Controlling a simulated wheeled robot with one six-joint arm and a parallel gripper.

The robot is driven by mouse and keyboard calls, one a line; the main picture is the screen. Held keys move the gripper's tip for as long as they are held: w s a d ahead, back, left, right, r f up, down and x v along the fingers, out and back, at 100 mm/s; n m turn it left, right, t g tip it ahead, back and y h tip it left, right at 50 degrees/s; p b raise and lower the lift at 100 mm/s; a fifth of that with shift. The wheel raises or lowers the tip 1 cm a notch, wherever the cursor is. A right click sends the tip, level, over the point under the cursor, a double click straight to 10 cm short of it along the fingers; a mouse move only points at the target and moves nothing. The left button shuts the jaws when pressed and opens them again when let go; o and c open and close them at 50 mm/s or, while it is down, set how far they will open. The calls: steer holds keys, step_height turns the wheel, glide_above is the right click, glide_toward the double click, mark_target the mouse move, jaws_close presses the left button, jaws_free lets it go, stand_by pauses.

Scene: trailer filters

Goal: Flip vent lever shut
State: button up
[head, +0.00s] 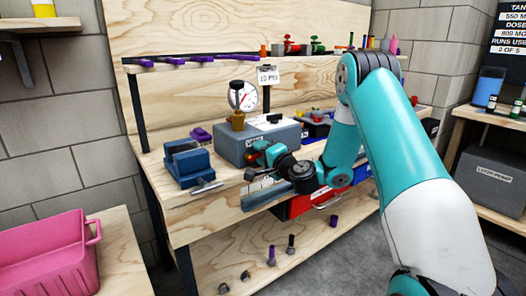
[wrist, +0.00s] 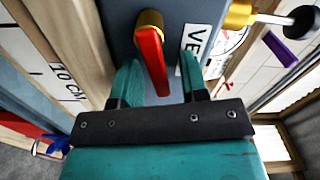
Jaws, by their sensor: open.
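The vent lever is a red handle (wrist: 152,62) on a brass pivot (wrist: 150,20) in the wrist view. It is mounted on the face of a grey box (head: 286,134) on the bench, next to a white label (wrist: 190,50) that starts with "VE". My gripper (wrist: 158,68) is open, with one teal finger on each side of the red handle. Gaps show between the handle and both fingers. In the head view my gripper (head: 258,157) is at the front of the grey box and covers most of the lever.
A pressure gauge (head: 243,95) on a brass fitting rises from the box. A blue vise (head: 187,162) stands to its left on the wooden bench. A pink basket (head: 42,252) sits at the lower left.

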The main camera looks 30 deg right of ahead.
steer(key=shift+c, duration=0.4)
jaws_close()
steer(key=shift+d+f+m, duration=0.1)
steer(key=shift+f+m, duration=0.15)
steer(key=shift+m, duration=0.45)
steer(key=shift+f+m, duration=0.25)
steer(key=shift+m, duration=0.45)
steer(key=shift+o, duration=0.4)
jaws_free()
steer(key=s+b, duration=1.7)
steer(key=b, duration=0.3)
steer(key=shift+s+d, duration=0.25)
steer(key=shift+d, duration=0.05)
